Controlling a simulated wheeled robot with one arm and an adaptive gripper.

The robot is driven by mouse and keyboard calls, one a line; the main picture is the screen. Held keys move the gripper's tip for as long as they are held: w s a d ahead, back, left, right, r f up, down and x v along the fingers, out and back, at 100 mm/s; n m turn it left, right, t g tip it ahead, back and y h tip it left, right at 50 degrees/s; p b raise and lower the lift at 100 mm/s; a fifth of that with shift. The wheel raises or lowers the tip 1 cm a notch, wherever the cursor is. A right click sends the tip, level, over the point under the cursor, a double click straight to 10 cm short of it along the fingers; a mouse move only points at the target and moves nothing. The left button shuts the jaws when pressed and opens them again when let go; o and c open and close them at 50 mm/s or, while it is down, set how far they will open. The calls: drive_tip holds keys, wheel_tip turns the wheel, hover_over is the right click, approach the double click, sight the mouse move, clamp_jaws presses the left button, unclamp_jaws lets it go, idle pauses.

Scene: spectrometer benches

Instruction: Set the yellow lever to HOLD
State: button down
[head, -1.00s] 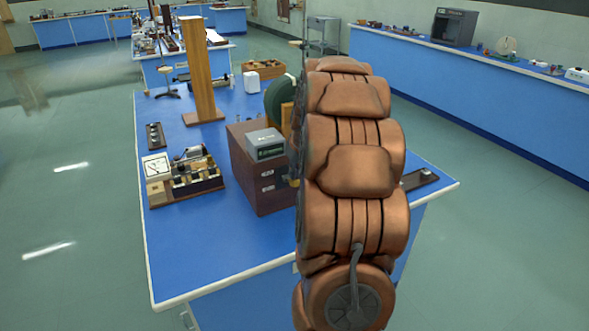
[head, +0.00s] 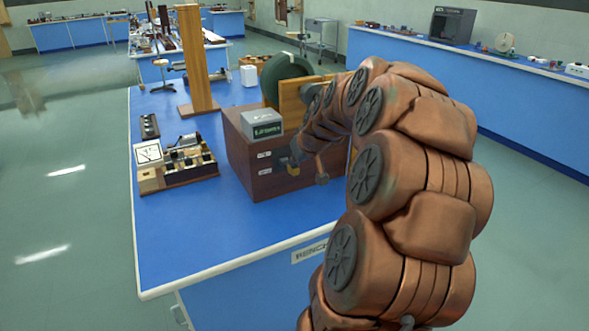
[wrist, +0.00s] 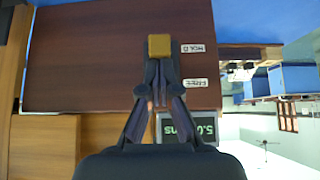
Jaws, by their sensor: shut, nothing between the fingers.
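The yellow lever (wrist: 159,46) is a small block on the front face of a dark wooden box (wrist: 100,60). It also shows in the head view (head: 293,170), partly behind my gripper. Two white labels sit beside it. The lever is level with the lower label (wrist: 193,48), which appears to read HOLD upside down in the wrist view; the upper label (wrist: 194,83) is too small to read surely. My gripper (wrist: 160,64) is shut and empty, its fingertips right at the lever's upper side. I cannot tell whether they touch it.
A grey display unit (head: 262,124) stands on the box, and a dark green wheel (head: 288,80) is behind it. An instrument on a wooden base (head: 178,166) and a wooden post (head: 194,60) stand left on the blue bench (head: 220,235). The bench's front is clear.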

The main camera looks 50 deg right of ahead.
drive_tip(key=shift+s+a+f+t+h+b, duration=0.15)
drive_tip(key=shift+f+t+b, duration=0.4)
drive_tip(key=shift+b, duration=0.95)
drive_tip(key=shift+s+d+f+t+h+b, duration=0.15)
drive_tip(key=shift+f+t+b, duration=0.35)
drive_tip(key=shift+b, duration=1)
drive_tip(key=shift+s+a+f+t+h+b, duration=0.2)
drive_tip(key=shift+f+t+b, duration=0.35)
drive_tip(key=shift+b, duration=0.95)
drive_tip(key=shift+r+p, duration=0.4)
drive_tip(key=shift+p, duration=0.05)
drive_tip(key=shift+r, duration=0.2)
drive_tip(key=shift+r, duration=0.65)
drive_tip(key=b, duration=0.1)
approach(297, 172)
drive_tip(key=s+r, duration=0.1)
drive_tip(key=r, duration=0.1)
drive_tip(key=s+a+r, duration=0.1)
drive_tip(key=s+r, duration=0.1)
drive_tip(key=shift+a+r, duration=0.1)
drive_tip(key=shift+r, duration=0.05)
